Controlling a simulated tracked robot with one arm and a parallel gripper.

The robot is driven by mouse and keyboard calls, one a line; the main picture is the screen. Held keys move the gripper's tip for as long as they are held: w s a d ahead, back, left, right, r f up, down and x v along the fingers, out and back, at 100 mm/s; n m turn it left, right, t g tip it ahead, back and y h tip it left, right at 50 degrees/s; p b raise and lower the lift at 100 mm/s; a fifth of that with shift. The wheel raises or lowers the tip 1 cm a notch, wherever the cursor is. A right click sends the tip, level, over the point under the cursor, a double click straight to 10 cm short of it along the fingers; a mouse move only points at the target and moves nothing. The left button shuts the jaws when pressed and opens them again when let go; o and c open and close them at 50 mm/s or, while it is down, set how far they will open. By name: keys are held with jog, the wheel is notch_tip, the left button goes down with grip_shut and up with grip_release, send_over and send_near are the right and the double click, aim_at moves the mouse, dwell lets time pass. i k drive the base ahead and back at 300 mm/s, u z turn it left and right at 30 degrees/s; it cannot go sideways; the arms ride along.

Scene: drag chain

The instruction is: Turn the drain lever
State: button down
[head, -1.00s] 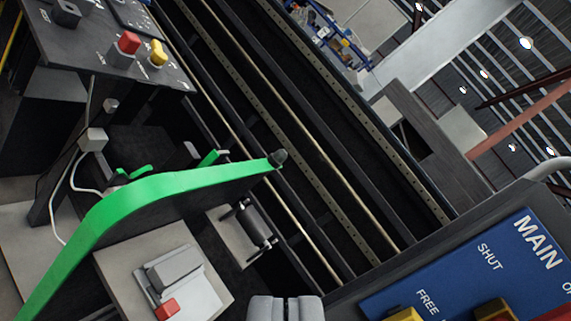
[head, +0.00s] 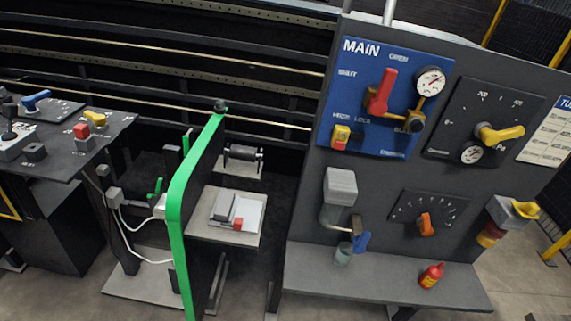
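A small blue lever (head: 362,242) hangs at the lower left of the dark upright panel (head: 465,185), in the head view. It sits beside a brown fitting (head: 357,226) under a grey-capped unit with a clear bowl (head: 340,187). It is the lever that best fits the drain lever, though I read no label on it. A small greenish cup (head: 343,254) stands just left of it on the panel's shelf (head: 320,276). My gripper is not in view, so its state and its distance from the lever are hidden.
Above is a blue MAIN plate (head: 350,105) with a red lever (head: 381,91) and gauge (head: 430,81). A green-edged partition (head: 177,205) rises left.

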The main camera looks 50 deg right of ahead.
aim_at(359, 243)
jog(key=z, duration=1.35)
